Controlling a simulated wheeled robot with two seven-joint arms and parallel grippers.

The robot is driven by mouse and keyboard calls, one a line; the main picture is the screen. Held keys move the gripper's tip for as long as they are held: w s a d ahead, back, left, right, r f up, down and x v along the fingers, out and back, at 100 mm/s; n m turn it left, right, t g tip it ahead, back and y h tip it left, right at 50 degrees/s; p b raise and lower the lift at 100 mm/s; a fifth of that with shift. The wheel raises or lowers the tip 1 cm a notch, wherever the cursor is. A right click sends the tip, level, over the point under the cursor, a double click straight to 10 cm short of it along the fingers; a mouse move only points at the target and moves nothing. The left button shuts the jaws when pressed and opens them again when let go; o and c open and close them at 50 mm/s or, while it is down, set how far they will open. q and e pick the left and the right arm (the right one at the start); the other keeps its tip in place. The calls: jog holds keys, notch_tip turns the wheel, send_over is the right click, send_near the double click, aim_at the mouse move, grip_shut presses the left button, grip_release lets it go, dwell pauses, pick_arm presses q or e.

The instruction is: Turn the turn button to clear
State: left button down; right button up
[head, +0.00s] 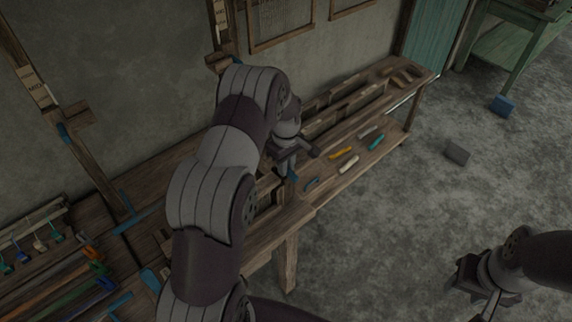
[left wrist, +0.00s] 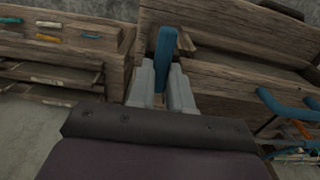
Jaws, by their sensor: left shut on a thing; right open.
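My left gripper (head: 288,172) is at the front edge of the wooden bench, near the middle of the head view. In the left wrist view its two grey fingers (left wrist: 163,88) are shut on a blue upright piece, which looks like the turn button (left wrist: 166,43). The button stands against the wooden frame; its lower part is hidden between the fingers. In the head view only a bit of blue (head: 293,177) shows by the fingertips. I cannot tell which way the button is turned. My right gripper (head: 482,296) is open and empty over the floor at lower right.
The bench top (head: 335,190) right of my left gripper holds several small coloured pieces, including a yellow one (head: 342,153) and a teal one (head: 376,142). More blue handles (left wrist: 285,108) show at right in the wrist view.

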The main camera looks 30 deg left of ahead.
pick_arm(q)
jog(key=shift+w, duration=0.1)
jog(key=c, duration=1.2)
grip_release()
jog(key=shift+o, duration=0.8)
jog(key=shift+a, duration=0.1)
notch_tip(320, 180, up, 13)
jog(key=shift+f, duration=0.15)
